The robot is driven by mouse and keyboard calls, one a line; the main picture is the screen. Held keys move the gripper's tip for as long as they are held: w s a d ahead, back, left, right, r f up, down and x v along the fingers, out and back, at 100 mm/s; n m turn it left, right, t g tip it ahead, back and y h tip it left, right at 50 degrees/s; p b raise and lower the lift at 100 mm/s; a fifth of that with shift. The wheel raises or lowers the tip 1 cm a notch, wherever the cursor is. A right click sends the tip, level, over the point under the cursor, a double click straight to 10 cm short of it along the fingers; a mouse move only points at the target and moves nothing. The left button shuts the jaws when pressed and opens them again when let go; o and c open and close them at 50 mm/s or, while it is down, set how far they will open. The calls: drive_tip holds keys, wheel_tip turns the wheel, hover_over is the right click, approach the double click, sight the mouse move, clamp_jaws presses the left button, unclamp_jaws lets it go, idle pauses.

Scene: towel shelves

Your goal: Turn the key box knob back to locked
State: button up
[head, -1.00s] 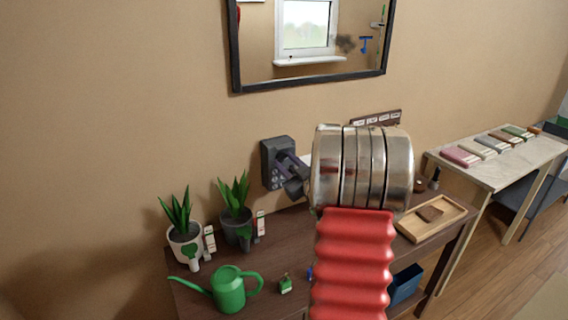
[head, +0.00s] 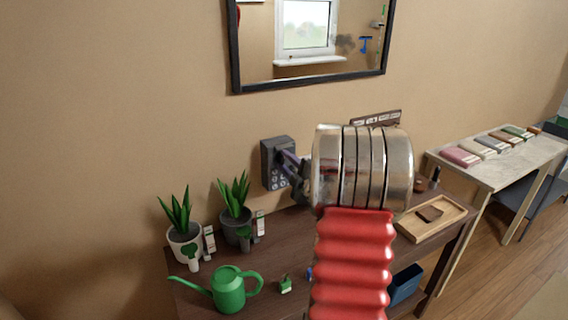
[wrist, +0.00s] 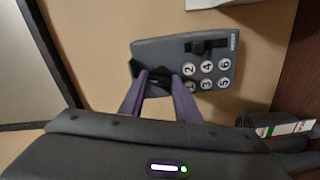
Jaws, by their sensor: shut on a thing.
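The key box (head: 272,167) is a dark grey box on the wall above the dark wooden table. In the wrist view the key box (wrist: 220,52) shows its round numbered buttons and a dark slot or bar near its top corner. My gripper (wrist: 160,84) has its two purple fingers against the box face, shut on the dark knob (wrist: 159,76) between them. The knob is mostly hidden by the fingers, so its exact angle is hard to tell. In the head view my gripper (head: 291,162) reaches the box from the right, partly hidden by my arm.
Two potted plants (head: 236,225) and a green watering can (head: 229,290) stand on the table (head: 205,301) below and left of the box. A wooden tray (head: 447,226) lies at the right. A framed mirror (head: 233,50) hangs above. Bare wall lies left of the box.

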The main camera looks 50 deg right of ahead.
drive_tip(key=shift+n, duration=1.6)
drive_tip(key=o, duration=1)
drive_tip(key=shift+o, duration=0.2)
